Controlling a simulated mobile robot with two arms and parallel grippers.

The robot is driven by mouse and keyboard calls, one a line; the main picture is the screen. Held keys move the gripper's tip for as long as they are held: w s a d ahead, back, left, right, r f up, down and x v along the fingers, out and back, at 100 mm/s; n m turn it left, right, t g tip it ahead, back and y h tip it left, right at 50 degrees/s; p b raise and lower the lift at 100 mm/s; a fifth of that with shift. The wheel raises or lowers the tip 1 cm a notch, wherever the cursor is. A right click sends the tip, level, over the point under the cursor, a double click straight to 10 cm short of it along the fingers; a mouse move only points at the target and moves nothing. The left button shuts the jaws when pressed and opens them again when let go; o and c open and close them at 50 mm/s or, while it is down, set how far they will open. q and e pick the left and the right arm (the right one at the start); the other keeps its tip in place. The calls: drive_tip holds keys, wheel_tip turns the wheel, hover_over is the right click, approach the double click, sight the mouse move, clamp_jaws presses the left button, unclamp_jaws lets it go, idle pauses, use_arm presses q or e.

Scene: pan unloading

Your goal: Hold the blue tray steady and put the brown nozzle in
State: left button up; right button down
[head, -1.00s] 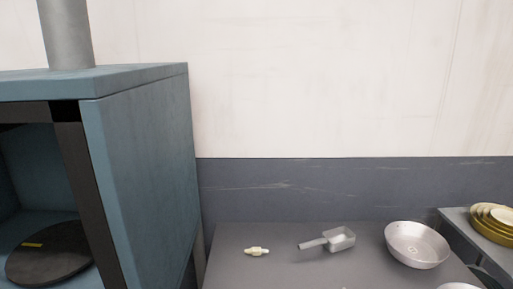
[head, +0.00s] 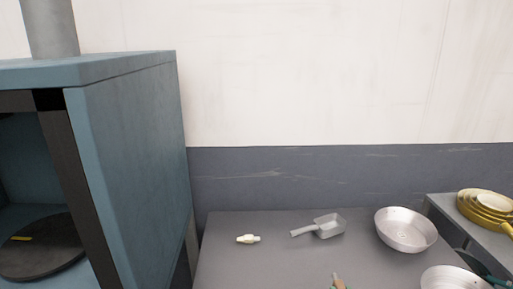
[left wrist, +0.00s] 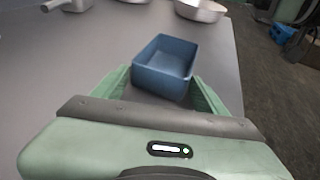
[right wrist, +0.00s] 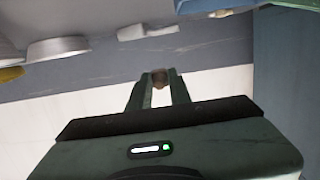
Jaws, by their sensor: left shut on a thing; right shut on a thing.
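The blue tray (left wrist: 168,58) stands on the grey table in the left wrist view, between the two green fingers of my left gripper (left wrist: 162,80), which is shut on it. The inside of the tray that shows looks empty. My right gripper (right wrist: 159,76) is shut on the small brown nozzle (right wrist: 160,79), which shows between its fingertips in the right wrist view, held off the table. In the head view only a small green and brown tip shows at the bottom edge; the tray is out of that view.
On the table (head: 290,262) are a cream nozzle (head: 248,239), a grey scoop (head: 325,226), a metal pan (head: 405,230) and another pan (head: 455,281) at the lower right. Gold pans (head: 487,203) sit on a side surface. A blue cabinet (head: 130,150) stands left.

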drive_tip(key=w+a+r+n+g+y, duration=0.1)
drive_tip(key=a+r+n+g+y, duration=0.15)
drive_tip(key=a+n+y, duration=0.35)
drive_tip(key=w+a+r+n+g+y, duration=0.2)
drive_tip(key=a+n+g+y, duration=0.15)
drive_tip(key=a+y, duration=0.3)
drive_tip(key=s+d+f+n+g+y, duration=0.1)
drive_tip(key=d+f+n+g, duration=0.1)
drive_tip(key=d+f+n+g+y, duration=0.1)
drive_tip(key=d+f+n+g, duration=0.1)
drive_tip(key=s+d+f+n+g+y, duration=0.1)
drive_tip(key=d+f+n+g, duration=0.1)
drive_tip(key=d+g, duration=0.1)
drive_tip(key=shift+s+y, duration=0.25)
drive_tip(key=shift+s, duration=0.1)
drive_tip(key=shift+f, duration=1.2)
